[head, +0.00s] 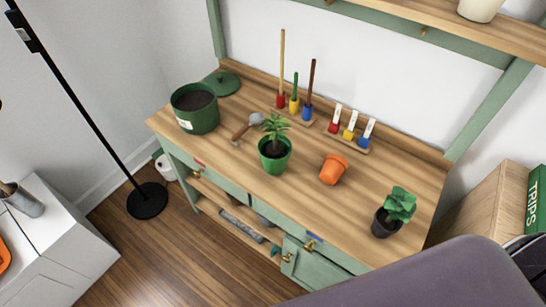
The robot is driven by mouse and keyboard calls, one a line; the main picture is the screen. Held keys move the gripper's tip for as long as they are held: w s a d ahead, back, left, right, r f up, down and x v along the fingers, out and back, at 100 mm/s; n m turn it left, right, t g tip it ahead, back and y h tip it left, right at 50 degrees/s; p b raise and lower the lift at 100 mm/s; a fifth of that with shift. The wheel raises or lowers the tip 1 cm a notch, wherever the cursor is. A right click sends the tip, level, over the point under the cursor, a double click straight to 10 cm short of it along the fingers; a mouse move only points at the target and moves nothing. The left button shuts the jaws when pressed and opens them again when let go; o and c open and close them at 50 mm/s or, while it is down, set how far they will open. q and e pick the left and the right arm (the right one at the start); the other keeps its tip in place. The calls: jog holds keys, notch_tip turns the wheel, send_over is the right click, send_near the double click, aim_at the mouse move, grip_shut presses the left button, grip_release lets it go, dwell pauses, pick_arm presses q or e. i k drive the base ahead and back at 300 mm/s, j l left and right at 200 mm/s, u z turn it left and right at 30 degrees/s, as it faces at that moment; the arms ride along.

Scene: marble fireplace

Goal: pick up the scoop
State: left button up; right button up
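A small tool with a wooden handle and a grey metal head, which looks like the scoop (241,132), lies on the wooden top of the potting bench (400,168). It lies between the large green pot of soil and the green pot with a plant. Its handle points to the lower left and its head to the upper right. The head is close to the plant's leaves; I cannot tell if they touch. Neither of my grippers is in view.
Near the scoop are the green soil pot (194,114), the potted plant (275,165) and a rack of upright tools (297,113).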

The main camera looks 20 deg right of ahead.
aim_at(255, 118)
jog(key=i+j+z, duration=0.2)
jog(key=j, duration=0.3)
jog(key=i+j+z, duration=0.2)
jog(key=j, duration=0.25)
jog(key=j+z, duration=0.2)
jog(key=j, duration=0.3)
